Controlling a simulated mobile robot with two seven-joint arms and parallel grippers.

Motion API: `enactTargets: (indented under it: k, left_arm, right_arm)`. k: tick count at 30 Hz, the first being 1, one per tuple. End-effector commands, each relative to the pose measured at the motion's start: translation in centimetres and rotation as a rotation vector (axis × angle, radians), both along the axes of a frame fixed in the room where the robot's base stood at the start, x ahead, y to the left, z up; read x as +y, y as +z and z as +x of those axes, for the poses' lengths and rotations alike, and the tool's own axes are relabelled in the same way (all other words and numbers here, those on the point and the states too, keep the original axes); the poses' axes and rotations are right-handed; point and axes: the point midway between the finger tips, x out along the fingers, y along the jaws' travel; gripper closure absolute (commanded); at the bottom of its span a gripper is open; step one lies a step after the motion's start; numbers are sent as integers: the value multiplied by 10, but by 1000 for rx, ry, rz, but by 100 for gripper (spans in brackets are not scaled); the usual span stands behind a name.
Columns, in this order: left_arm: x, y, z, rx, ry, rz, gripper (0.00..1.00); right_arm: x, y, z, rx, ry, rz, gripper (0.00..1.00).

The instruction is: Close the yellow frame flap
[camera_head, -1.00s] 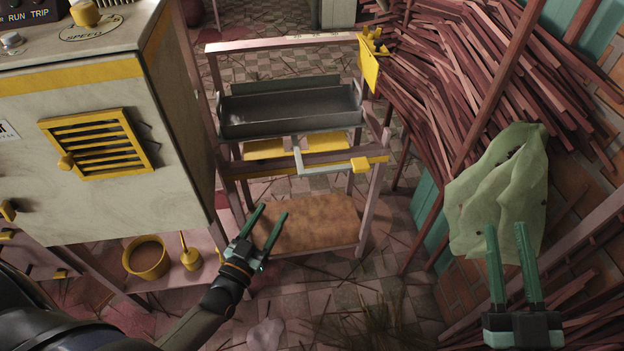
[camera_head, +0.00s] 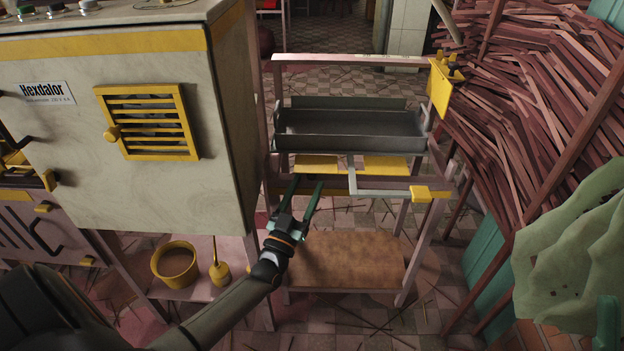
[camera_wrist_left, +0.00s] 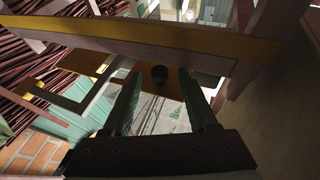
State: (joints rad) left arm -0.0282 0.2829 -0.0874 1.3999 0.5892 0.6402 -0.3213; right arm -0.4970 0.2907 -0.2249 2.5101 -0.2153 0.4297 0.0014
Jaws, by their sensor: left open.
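A yellow frame with slats and a round knob at its left (camera_head: 148,123) is on the front of the pale cabinet. I take it for the flap; I cannot tell how far it stands open. My left gripper (camera_head: 307,183) is open and empty, right of the cabinet and well away from that frame. Its tips overlap the stand's front rail in the head view. In the left wrist view, its two fingers (camera_wrist_left: 160,95) are apart below a yellow-edged bar (camera_wrist_left: 150,38). Of my right gripper, only one green finger (camera_head: 608,322) shows at the lower right edge.
The stand carries a grey tray (camera_head: 350,128) and a brown lower board (camera_head: 345,262). A yellow bowl (camera_head: 175,264) stands on a low shelf below the cabinet (camera_head: 225,110). Stacked reddish sticks (camera_head: 540,90) and a green bag (camera_head: 570,255) crowd the right.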

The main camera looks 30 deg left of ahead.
Motion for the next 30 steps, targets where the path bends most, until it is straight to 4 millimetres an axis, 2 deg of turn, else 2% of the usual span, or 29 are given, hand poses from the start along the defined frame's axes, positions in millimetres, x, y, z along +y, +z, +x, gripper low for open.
enactTargets:
  k: [1,6,18,30]
  left_arm:
    - [1,2,9,-2,-1,2,42]
    - [4,10,26,0,-1,-1,42]
    - [5,13,32,2,-1,0,43]
    - [5,12,31,2,-1,0,88]
  right_arm:
    - [0,-4,0,1,2,2,67]
    - [0,-7,0,6,6,7,67]
    - [0,-8,1,8,8,9,67]
    - [1,-8,0,9,10,7,67]
